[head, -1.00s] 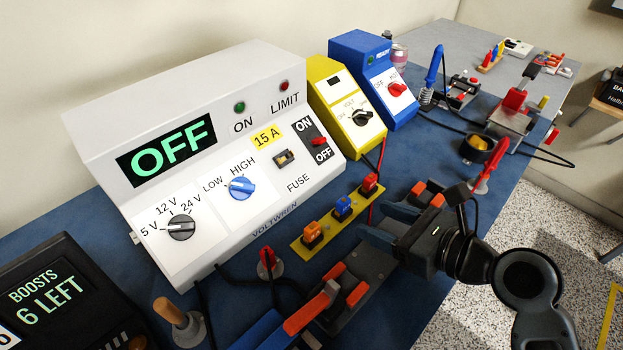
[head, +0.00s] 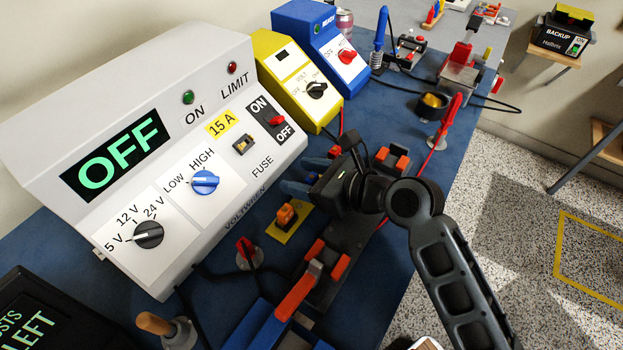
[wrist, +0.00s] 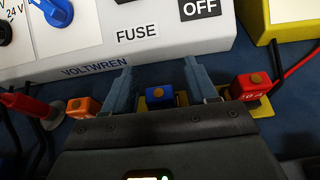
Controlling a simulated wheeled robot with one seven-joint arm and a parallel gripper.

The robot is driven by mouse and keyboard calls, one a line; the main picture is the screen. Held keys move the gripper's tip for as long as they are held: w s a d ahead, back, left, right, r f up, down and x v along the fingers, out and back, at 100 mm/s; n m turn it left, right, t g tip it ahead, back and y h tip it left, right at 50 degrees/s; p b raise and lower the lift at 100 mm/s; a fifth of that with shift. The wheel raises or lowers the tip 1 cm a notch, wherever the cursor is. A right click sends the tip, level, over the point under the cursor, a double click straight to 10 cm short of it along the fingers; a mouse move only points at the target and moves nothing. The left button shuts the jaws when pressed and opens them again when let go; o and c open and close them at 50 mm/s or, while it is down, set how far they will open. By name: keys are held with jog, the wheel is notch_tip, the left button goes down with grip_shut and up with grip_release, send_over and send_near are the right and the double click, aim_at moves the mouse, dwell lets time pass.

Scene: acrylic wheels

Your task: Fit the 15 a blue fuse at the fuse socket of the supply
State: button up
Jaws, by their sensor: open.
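The blue fuse (wrist: 160,97) sits on the yellow strip (wrist: 175,104) between an orange fuse (wrist: 83,107) and a red fuse (wrist: 251,86) in the wrist view. My gripper (wrist: 158,75) is open, one finger on each side of the blue fuse, with gaps showing. In the head view my gripper (head: 298,176) hides the blue fuse; the orange fuse (head: 287,215) shows on the strip's near end. The white supply (head: 205,85) has its fuse socket (head: 243,145) on the sloped front, between the 15 A label and the word FUSE. Its display reads OFF.
A red-topped post (head: 247,254) stands left of the strip. Dark holders with orange pads (head: 325,258) lie to the right. The yellow box (head: 305,85) and blue box (head: 320,50) stand beyond the supply. Cables run along the blue tabletop (head: 395,115).

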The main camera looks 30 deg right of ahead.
jog(key=c, duration=1)
